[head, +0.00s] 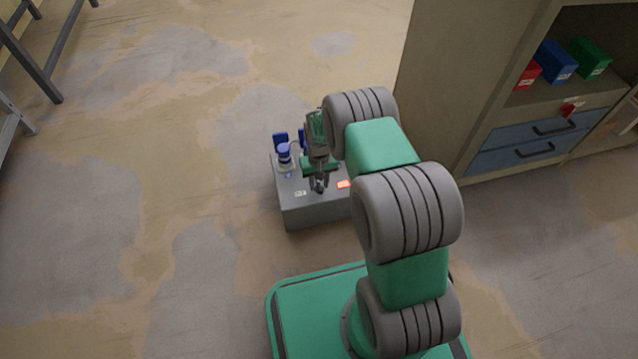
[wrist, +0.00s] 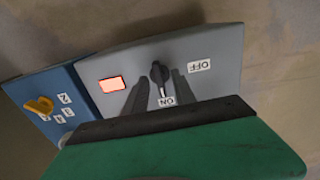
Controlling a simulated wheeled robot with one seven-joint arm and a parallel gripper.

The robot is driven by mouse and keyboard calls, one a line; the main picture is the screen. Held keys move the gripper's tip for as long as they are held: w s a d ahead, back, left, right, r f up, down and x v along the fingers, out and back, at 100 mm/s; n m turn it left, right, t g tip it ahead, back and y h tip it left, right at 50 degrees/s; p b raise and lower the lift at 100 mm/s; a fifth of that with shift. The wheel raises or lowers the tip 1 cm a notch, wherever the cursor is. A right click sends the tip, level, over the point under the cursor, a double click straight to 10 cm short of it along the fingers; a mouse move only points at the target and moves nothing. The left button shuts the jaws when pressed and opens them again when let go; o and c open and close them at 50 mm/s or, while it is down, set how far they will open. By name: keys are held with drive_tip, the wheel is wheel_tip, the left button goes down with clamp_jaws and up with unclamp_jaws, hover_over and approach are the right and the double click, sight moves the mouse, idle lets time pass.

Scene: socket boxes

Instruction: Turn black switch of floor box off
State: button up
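The grey floor box (head: 315,213) stands on the floor, below my gripper (head: 319,186). In the wrist view its grey face (wrist: 218,55) carries the black switch (wrist: 158,72), a small knob whose pale pointer is toward the ON label (wrist: 167,102). The OFF label (wrist: 199,66) is to the right, and a lit red lamp (wrist: 111,84) is to the left. My gripper's two dark fingers (wrist: 159,88) are apart, one on each side of the switch. I cannot tell whether they touch it. In the head view my gripper hides the switch.
A blue panel (wrist: 40,88) with a yellow knob (wrist: 40,106) and number labels adjoins the grey face. Blue plugs (head: 284,153) stand on the box's back left. A cabinet (head: 450,85) with blue drawers (head: 512,157) stands right.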

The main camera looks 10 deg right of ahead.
clamp_jaws()
idle(0.4)
idle(0.4)
drive_tip(key=n, duration=0.4)
drive_tip(key=shift+n+p, duration=0.3)
drive_tip(key=shift+p, duration=0.05)
drive_tip(key=n, duration=0.4)
drive_tip(key=shift+n, duration=0.3)
drive_tip(key=n, duration=0.4)
drive_tip(key=shift+a+n+p, duration=0.1)
drive_tip(key=shift+n+p, duration=0.2)
drive_tip(key=shift+p, duration=0.1)
drive_tip(key=shift+n, duration=2.1)
